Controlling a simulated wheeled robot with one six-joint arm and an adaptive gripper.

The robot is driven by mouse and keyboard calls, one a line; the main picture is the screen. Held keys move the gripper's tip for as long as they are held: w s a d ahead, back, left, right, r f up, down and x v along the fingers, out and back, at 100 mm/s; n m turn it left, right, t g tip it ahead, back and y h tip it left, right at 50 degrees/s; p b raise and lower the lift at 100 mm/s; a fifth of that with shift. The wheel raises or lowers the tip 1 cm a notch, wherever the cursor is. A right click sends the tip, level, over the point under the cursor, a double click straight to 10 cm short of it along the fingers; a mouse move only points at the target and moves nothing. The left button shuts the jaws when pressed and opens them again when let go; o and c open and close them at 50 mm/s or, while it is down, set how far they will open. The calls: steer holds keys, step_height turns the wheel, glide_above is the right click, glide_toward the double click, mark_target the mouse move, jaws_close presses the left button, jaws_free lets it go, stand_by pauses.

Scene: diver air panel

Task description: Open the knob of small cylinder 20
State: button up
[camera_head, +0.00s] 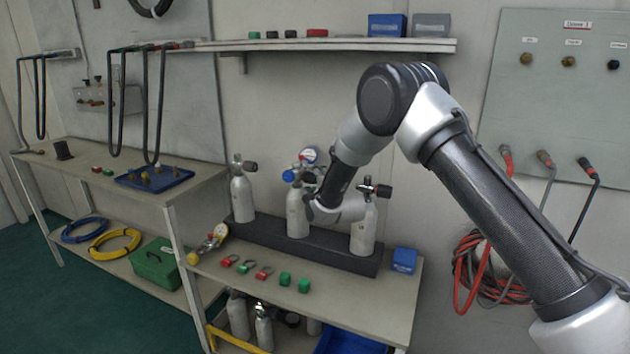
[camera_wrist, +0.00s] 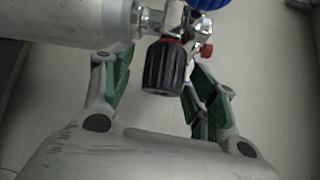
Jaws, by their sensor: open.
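Three grey cylinders stand in a dark rack: a left one (camera_head: 243,192), a middle one (camera_head: 296,212) and a right one (camera_head: 364,232). No number 20 is readable. My gripper (camera_wrist: 155,82) is at the middle cylinder, which has a blue regulator with a gauge (camera_head: 309,155). In the wrist view the cylinder body (camera_wrist: 65,18) lies across the top left, with a black ribbed valve knob (camera_wrist: 167,66). The knob sits between my open, green-padded fingers, with gaps on both sides. My wrist hides part of the middle cylinder's valve in the head view.
The rack (camera_head: 252,234) stands on a bench (camera_head: 345,308) with red and green small parts in front and a blue box (camera_head: 404,260) at right. The right cylinder's valve is close to my wrist. A shelf (camera_head: 340,45) runs above. Hoses (camera_head: 480,275) hang at right.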

steer(key=c, duration=1)
steer(key=shift+t, duration=0.3)
steer(key=n+t+y, duration=0.1)
steer(key=n, duration=0.1)
steer(key=n+t+y, duration=0.1)
steer(key=n, duration=0.1)
steer(key=shift+f+t, duration=0.15)
steer(key=shift+t, duration=0.15)
steer(key=n+y, duration=0.3)
steer(key=n, duration=0.1)
steer(key=n+t+y, duration=0.1)
steer(key=n+y, duration=0.2)
steer(key=n, duration=0.1)
steer(key=shift+n+y, duration=0.3)
steer(key=shift+y, duration=0.1)
steer(key=o, duration=1)
